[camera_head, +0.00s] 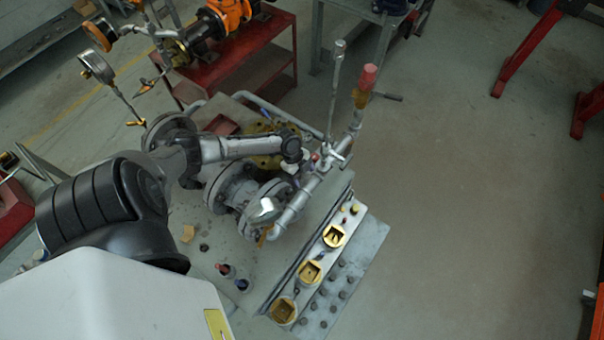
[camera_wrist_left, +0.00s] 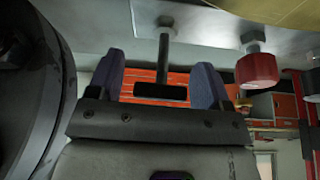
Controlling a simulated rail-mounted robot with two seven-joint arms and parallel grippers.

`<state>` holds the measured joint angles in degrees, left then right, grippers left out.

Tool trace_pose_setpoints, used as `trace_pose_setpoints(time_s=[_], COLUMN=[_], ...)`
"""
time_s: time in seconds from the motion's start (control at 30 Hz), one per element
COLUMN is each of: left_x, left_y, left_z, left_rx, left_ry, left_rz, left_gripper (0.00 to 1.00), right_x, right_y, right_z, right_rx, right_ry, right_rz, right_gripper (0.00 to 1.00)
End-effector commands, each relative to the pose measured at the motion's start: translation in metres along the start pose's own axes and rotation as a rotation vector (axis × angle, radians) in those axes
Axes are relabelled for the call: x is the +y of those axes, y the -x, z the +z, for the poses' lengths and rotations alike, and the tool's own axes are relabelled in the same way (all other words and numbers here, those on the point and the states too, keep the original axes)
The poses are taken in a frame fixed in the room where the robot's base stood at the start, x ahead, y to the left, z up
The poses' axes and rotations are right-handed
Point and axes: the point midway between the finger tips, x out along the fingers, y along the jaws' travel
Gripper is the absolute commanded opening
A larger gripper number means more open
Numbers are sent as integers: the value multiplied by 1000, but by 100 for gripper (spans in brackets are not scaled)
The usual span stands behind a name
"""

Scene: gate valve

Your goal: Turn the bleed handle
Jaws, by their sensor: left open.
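In the left wrist view, a dark T-shaped handle (camera_wrist_left: 162,90), which looks like the bleed handle, joins a short stem to a grey metal surface. My left gripper (camera_wrist_left: 160,76) is open, with one blue-grey finger on each side of the handle. Gaps show on both sides, so the fingers appear not to touch it. In the head view my left gripper (camera_head: 301,170) is small, beside the grey pipe of the valve assembly (camera_head: 233,187). There the handle cannot be made out, being hidden or too small. My right gripper is in neither view.
A red knob (camera_wrist_left: 257,68) hangs right of the handle in the wrist view. In the head view, a vertical lever (camera_head: 336,85) and a red-capped fitting (camera_head: 366,80) rise nearby. Yellow square sockets (camera_head: 310,271) line the bench's right edge. Open floor (camera_head: 460,200) lies to the right.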

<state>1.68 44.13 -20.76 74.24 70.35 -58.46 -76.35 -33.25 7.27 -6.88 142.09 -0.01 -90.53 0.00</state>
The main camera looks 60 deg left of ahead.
Motion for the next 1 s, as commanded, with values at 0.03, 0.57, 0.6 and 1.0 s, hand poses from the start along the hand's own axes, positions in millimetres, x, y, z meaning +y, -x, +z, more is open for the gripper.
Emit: trace_pose_setpoints(time_s=[0.03,0.57,0.6,1.0], left_x=[0,0,0,0], left_y=[0,60,68,127], left_z=[0,1,1,1], left_rx=[0,-4,-4,-2], left_ry=[0,-4,-3,-1], left_rz=[0,0,0,0], left_gripper=[72,72,72,72], right_x=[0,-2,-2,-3], right_y=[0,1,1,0], right_z=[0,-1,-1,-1], right_rx=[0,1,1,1], right_ry=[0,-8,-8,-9], right_rz=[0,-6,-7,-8], right_gripper=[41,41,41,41])
